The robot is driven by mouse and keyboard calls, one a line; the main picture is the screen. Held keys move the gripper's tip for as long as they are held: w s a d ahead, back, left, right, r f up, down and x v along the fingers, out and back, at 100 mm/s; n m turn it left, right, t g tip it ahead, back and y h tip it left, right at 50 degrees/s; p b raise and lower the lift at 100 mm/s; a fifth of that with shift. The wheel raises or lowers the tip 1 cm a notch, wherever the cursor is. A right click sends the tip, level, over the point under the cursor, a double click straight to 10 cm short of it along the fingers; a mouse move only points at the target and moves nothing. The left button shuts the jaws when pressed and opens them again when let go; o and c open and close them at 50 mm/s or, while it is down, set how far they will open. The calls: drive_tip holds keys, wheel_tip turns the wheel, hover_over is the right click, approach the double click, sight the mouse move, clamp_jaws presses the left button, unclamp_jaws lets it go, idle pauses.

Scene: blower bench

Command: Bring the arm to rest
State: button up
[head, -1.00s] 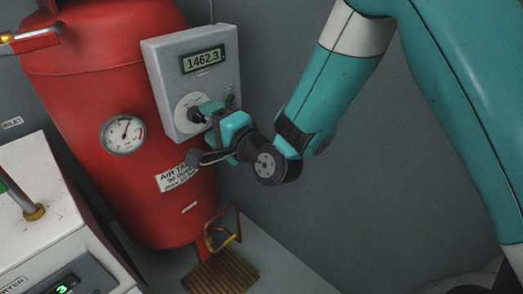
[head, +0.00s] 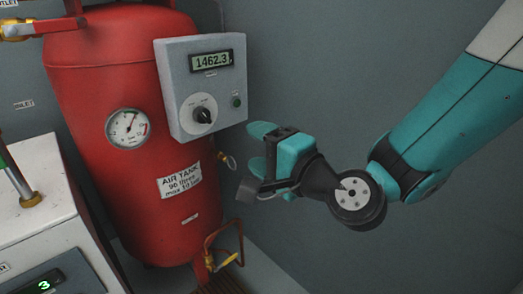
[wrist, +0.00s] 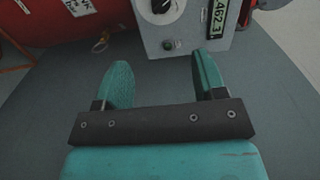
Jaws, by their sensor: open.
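My gripper (head: 256,147) is open and empty, to the right of and below the grey control box in the head view. The control box (head: 177,75) hangs in front of the red air tank, with a display reading 1462.3, a black knob (head: 203,114) and a small green button (head: 237,101). The box (wrist: 192,45) also shows beyond the fingertips in the wrist view, apart from them.
The red air tank (head: 90,90) with a round gauge (head: 128,128) stands left of my gripper. A white dryer cabinet (head: 45,190) stands at the far left. The space before the grey wall (head: 320,60) is clear.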

drive_tip(key=s+d+f+n+g+h, duration=0.2)
drive_tip(key=s+d+n+g+h, duration=0.6)
drive_tip(key=s+d+n+g, duration=0.75)
drive_tip(key=s+r+t+p, duration=0.1)
drive_tip(key=r+p, duration=1.5)
drive_tip(key=s+r+t+p, duration=0.1)
drive_tip(key=s+r+p, duration=0.1)
drive_tip(key=r+p, duration=1.4)
drive_tip(key=shift+s+d+t+h, duration=0.25)
drive_tip(key=shift+d+t+h, duration=0.1)
drive_tip(key=shift+d, duration=0.1)
drive_tip(key=shift+c, duration=0.4)
